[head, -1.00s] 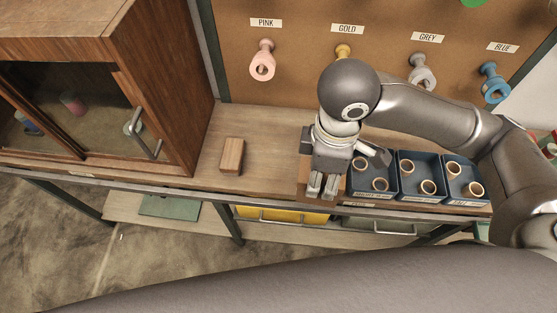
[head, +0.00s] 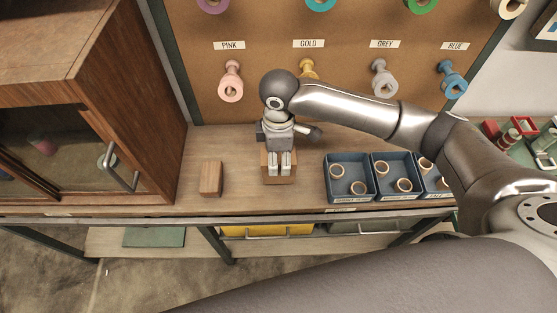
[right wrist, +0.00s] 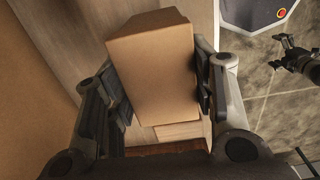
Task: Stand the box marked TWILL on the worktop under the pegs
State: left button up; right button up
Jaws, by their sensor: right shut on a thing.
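A plain brown cardboard box (head: 264,168) is between the fingers of my right gripper (head: 280,165), over the worktop (head: 240,190) below the pegs. In the right wrist view the box (right wrist: 152,65) fills the space between both finger pads, and the right gripper (right wrist: 160,95) is shut on it. No TWILL marking shows on the visible faces. I cannot tell whether its underside touches the worktop. My left gripper (right wrist: 290,55) shows small and dark at the right edge of the right wrist view, its fingers apart and empty.
A wooden cabinet (head: 150,100) is at the left. The pink peg (head: 231,82) and gold peg (head: 308,70) are on the board behind.

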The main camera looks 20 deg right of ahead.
jog(key=shift+w+f, duration=0.25)
jog(key=shift+f, duration=0.1)
notch_tip(320, 180, down, 2)
jog(key=shift+f+p, duration=0.15)
jog(key=shift+p, duration=0.4)
jog(key=shift+f, duration=0.35)
jog(key=shift+f, duration=0.1)
jog(key=o, duration=1.1)
notch_tip(320, 180, up, 12)
jog(key=shift+r+b, duration=0.15)
jog(key=shift+b, duration=0.8)
jog(key=shift+s, duration=0.1)
